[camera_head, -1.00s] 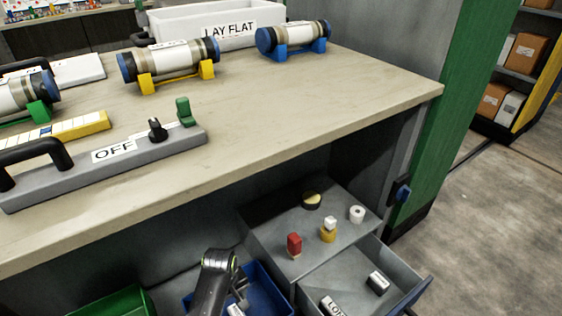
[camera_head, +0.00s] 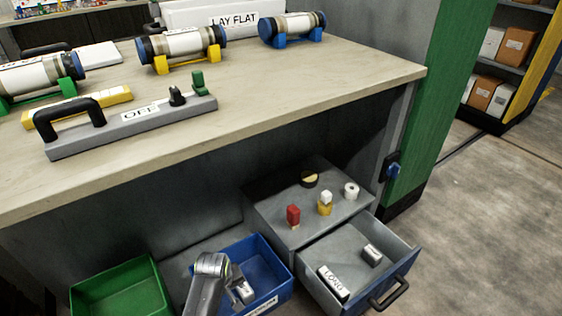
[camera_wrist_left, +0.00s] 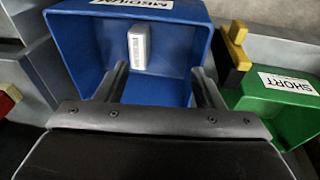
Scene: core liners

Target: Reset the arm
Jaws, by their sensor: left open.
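My left arm (camera_head: 207,285) reaches in from the bottom of the head view over a blue bin (camera_head: 277,262). In the left wrist view my left gripper (camera_wrist_left: 160,82) is open, its two fingers apart over the same blue bin (camera_wrist_left: 72,45), labelled MEDIUM. A small white-labelled piece (camera_wrist_left: 138,48) lies in that bin beyond the fingertips, with nothing between the fingers. The piece also shows beside the arm in the head view (camera_head: 244,292). My right gripper is not in view.
A green bin (camera_head: 78,292) stands left of the blue bin. An open drawer (camera_head: 407,262) holds small blocks, at right. Above is a workbench (camera_head: 330,100) with several cylinders on cradles and a grey OFF fixture (camera_head: 75,146). The bench edge overhangs the bins.

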